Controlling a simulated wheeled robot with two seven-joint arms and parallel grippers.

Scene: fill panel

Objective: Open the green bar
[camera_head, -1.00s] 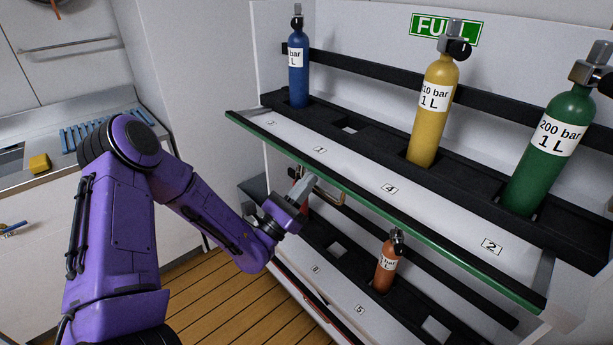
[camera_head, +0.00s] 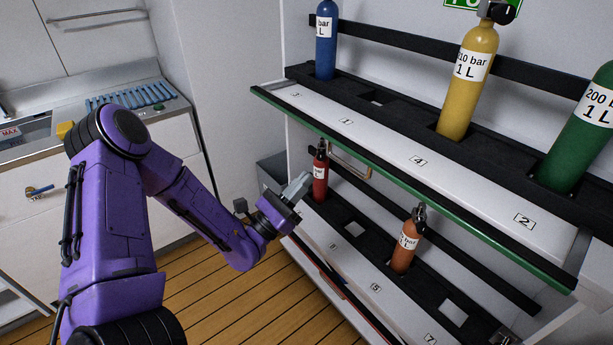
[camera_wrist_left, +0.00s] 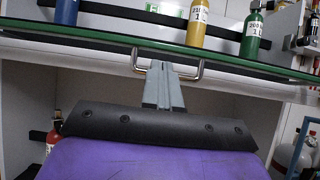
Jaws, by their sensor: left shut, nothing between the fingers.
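The green bar (camera_head: 400,190) is a long green-edged strip along the front of the upper shelf. It also crosses the top of the left wrist view (camera_wrist_left: 100,36). A U-shaped metal handle (camera_head: 350,160) hangs just below it; its two ends show either side of my fingers in the left wrist view (camera_wrist_left: 198,70). My left gripper (camera_head: 301,184) is shut and empty, left of and lower than the handle in the head view. In the left wrist view its fingers (camera_wrist_left: 164,70) hide the middle of the handle. My right gripper is not in view.
Blue (camera_head: 325,45), yellow (camera_head: 463,90) and green (camera_head: 575,150) cylinders stand on the upper shelf. Red (camera_head: 320,178) and orange (camera_head: 405,245) cylinders stand on the lower shelf. A counter (camera_head: 100,150) is at the left. Wooden floor (camera_head: 220,300) is clear in front.

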